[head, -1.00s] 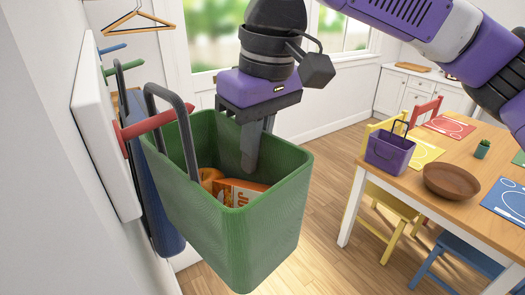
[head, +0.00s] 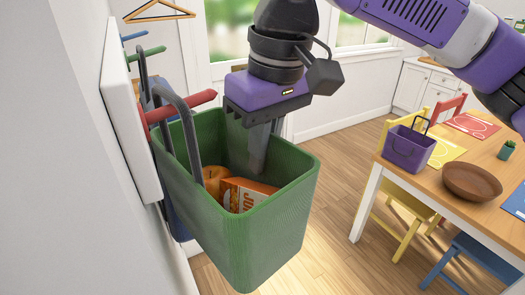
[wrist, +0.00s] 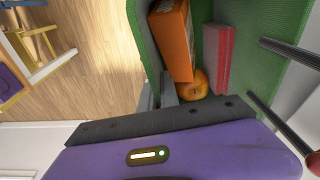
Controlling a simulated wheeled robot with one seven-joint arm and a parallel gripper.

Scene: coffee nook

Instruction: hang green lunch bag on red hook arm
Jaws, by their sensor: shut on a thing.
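The green lunch bag (head: 250,220) hangs in the air close to the wall rack, upright, with its dark looped handle (head: 183,112) standing up on the rack side. My gripper (head: 258,160) reaches down over the far right wall of the bag and is shut on it. The red hook arm (head: 182,106) sticks out from the rack at the height of the handle loop. Its tip shows past a leg of the handle; I cannot tell whether it passes through the loop. In the wrist view the red tip (wrist: 314,162) is close to one handle leg (wrist: 278,125).
An orange fruit (head: 213,178) and an orange carton (head: 245,195) lie in the bag. The white rack (head: 130,105) also has a green hook arm (head: 147,54) and a blue one (head: 134,37). A blue bag (head: 176,222) hangs behind the green bag. A table (head: 420,180) stands right.

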